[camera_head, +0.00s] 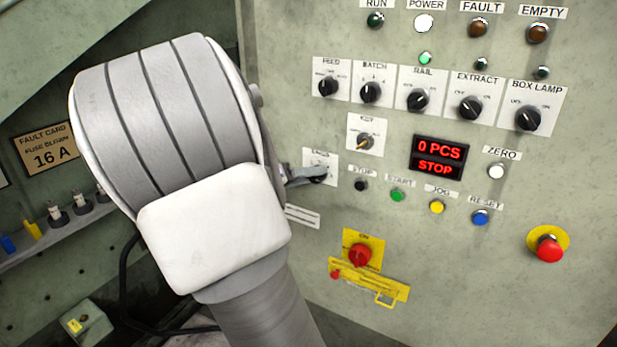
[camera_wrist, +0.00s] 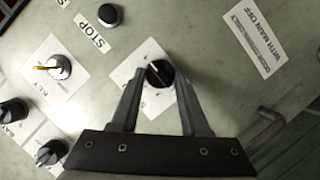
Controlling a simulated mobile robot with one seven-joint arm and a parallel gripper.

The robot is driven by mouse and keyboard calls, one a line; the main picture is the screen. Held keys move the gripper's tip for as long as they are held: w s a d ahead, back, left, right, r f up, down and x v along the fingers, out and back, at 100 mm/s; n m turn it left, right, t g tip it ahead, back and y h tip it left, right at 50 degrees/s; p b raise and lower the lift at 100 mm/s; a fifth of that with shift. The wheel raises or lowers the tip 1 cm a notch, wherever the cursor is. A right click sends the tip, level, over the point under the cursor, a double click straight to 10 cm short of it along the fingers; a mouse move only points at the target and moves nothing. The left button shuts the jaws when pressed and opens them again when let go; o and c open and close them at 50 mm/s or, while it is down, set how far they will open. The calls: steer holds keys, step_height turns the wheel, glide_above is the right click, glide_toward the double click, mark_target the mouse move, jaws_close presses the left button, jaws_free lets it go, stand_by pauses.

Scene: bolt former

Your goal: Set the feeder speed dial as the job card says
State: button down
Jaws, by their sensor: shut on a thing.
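My gripper (camera_wrist: 158,82) is at the panel with its fingers closed on either side of a black dial (camera_wrist: 158,73), shut on it. The dial has a white pointer line and sits on a white plate whose label I cannot read. In the head view my gripper (camera_head: 308,174) reaches this dial below the key switch (camera_head: 366,142), and my arm and fingers partly cover its plate. A separate dial labelled FEED (camera_head: 327,87) stands at the left of the upper row. No job card is readable in view.
Near the held dial are the STOP button (camera_head: 361,186) and green START button (camera_head: 397,195). A display (camera_head: 438,157) reads 0 PCS, STOP. A red switch (camera_head: 359,254) on yellow sits below, a red mushroom button (camera_head: 549,249) right. A fault card (camera_head: 46,147) reads 16 A.

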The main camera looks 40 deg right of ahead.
steer(key=shift+c, duration=1.9)
jaws_free()
steer(key=p+v, duration=0.4)
steer(key=v, duration=1.3)
steer(key=shift+a+p, duration=0.15)
steer(key=shift+p, duration=0.15)
steer(key=shift+s+r, duration=0.1)
